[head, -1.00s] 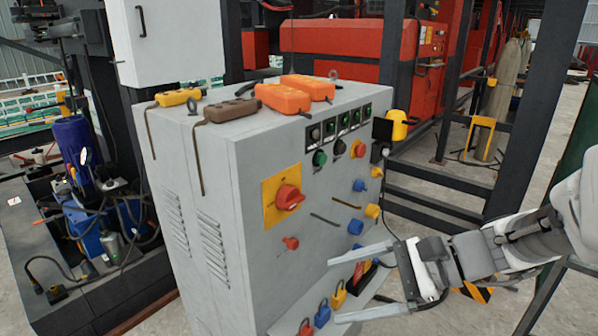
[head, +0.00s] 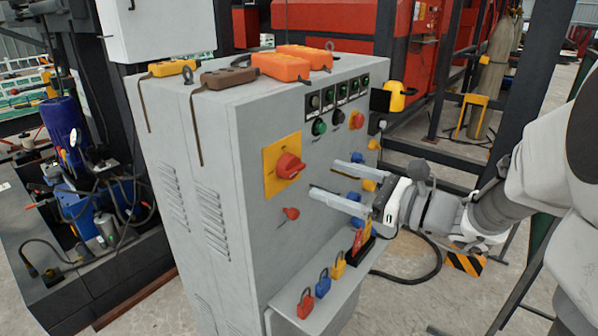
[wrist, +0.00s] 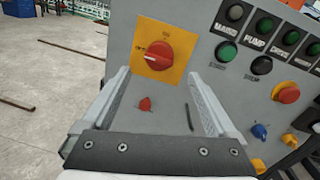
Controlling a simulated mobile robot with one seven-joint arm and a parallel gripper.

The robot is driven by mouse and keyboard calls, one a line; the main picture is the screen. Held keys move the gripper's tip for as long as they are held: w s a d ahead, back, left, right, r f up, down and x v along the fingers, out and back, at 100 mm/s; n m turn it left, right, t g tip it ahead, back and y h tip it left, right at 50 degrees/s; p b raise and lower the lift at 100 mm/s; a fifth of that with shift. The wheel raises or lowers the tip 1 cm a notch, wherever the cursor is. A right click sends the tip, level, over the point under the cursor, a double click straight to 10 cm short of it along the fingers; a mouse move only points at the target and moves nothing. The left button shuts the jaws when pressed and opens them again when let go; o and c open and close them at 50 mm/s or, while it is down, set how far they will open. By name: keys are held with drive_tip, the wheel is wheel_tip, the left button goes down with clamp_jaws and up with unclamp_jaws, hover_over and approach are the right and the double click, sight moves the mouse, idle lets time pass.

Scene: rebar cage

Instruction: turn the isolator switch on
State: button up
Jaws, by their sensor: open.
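The isolator switch is a red rotary knob (head: 290,165) on a yellow square plate (head: 270,184), on the front of a grey cabinet (head: 240,230). In the wrist view the knob (wrist: 158,56) shows above and between my fingers, its white mark pointing left. My gripper (head: 330,180) is open and empty, to the right of the knob and a little lower in the head view, fingers pointing at the panel. A gap to the knob shows. In the wrist view the gripper (wrist: 160,95) has its two fingers spread wide. A smaller red knob (head: 291,213) sits below the plate.
Buttons and lamps (head: 340,98) line the upper right of the panel. A shelf (head: 330,290) with padlocks juts out below. Orange pendants (head: 280,68) lie on the cabinet top.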

sight(300, 169)
drive_tip(key=x, duration=0.8)
drive_tip(key=shift+b, duration=0.35)
drive_tip(key=c, duration=1.3)
